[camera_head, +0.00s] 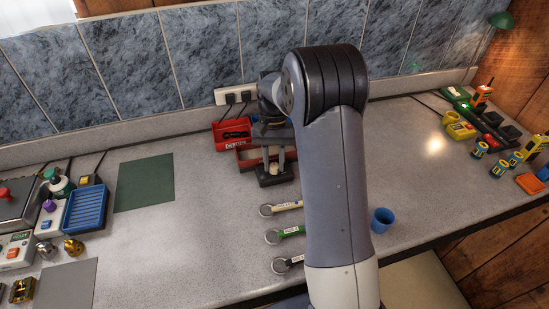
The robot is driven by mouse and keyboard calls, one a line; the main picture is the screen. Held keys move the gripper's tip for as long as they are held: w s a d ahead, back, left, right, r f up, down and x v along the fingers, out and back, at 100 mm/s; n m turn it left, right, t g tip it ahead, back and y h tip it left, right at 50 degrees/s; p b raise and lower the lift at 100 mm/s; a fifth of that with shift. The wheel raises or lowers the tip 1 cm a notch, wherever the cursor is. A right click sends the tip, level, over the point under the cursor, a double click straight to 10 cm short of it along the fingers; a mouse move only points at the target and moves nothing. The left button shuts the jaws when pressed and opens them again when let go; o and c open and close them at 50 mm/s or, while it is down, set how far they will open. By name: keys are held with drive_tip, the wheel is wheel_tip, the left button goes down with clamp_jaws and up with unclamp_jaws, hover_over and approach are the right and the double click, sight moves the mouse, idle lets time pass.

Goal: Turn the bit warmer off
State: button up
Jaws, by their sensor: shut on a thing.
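My gripper (273,157) points down over the back middle of the counter, partly hidden by my own arm. It is shut on a small black object (272,178), which is too small and covered to identify. A red open tray (244,162) is right beside it. I cannot tell for sure which thing is the bit warmer. At the far left stands a white device with an orange switch (13,252), and above it a metal-topped device with a red knob (5,193).
A wall socket strip (222,97) with two black plugs is behind my gripper. A red bin (226,136) stands below it. Several ring-ended spanners (272,237) lie in front; a blue cup (381,220) stands right. A green mat (145,182) lies on clear counter to the left.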

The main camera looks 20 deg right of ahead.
drive_tip(key=shift+n+h, duration=0.3)
drive_tip(key=shift+n, duration=0.4)
drive_tip(key=o, duration=0.7)
drive_tip(key=shift+w+r, duration=0.1)
drive_tip(key=v, duration=1)
drive_tip(key=shift+w+r+b, duration=0.15)
drive_tip(key=shift+r+b, duration=0.1)
drive_tip(key=shift+b, duration=0.15)
drive_tip(key=shift+f, duration=0.1)
drive_tip(key=p+x, duration=0.1)
drive_tip(key=x, duration=0.9)
drive_tip(key=shift+s+f, duration=0.25)
drive_tip(key=shift+f, duration=0.05)
